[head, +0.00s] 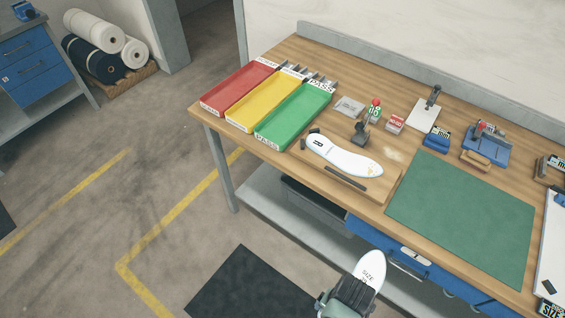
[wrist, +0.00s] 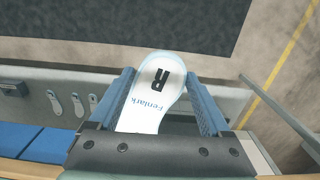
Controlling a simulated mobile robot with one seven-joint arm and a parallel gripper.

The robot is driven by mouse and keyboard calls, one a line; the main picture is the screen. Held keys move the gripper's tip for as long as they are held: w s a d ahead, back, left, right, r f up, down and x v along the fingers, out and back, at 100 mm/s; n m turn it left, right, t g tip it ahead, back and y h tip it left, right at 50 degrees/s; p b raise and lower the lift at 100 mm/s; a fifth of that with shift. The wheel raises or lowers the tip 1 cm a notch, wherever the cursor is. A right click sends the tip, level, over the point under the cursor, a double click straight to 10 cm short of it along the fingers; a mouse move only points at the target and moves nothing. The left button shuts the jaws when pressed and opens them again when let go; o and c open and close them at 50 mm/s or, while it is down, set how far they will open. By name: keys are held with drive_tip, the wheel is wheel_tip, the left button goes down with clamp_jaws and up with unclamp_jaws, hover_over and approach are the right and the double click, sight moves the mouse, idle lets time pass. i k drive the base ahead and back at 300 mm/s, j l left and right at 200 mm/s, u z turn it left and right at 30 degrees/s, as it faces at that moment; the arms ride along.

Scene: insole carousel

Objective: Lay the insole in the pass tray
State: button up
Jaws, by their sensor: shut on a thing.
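A white insole (head: 369,270) with dark print stands up from my gripper (head: 347,297), low in front of the bench. In the wrist view the insole (wrist: 157,90) shows a black R and the word Fenlark between the two blue fingers of my gripper (wrist: 163,80). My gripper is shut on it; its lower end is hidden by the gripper. The green pass tray (head: 297,116), labelled PASS, lies on the bench's left part, up and left of my gripper. Its visible floor is empty.
A yellow tray (head: 264,99) and a red tray (head: 238,87) lie left of the green one. A second white insole (head: 345,156) lies on a wooden board right of it. A green mat (head: 465,215), a small clamp (head: 361,131) and several tools occupy the bench (head: 215,124).

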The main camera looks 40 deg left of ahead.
sight(294, 117)
drive_tip(key=k+j+z, duration=0.1)
drive_tip(key=j, duration=1.9)
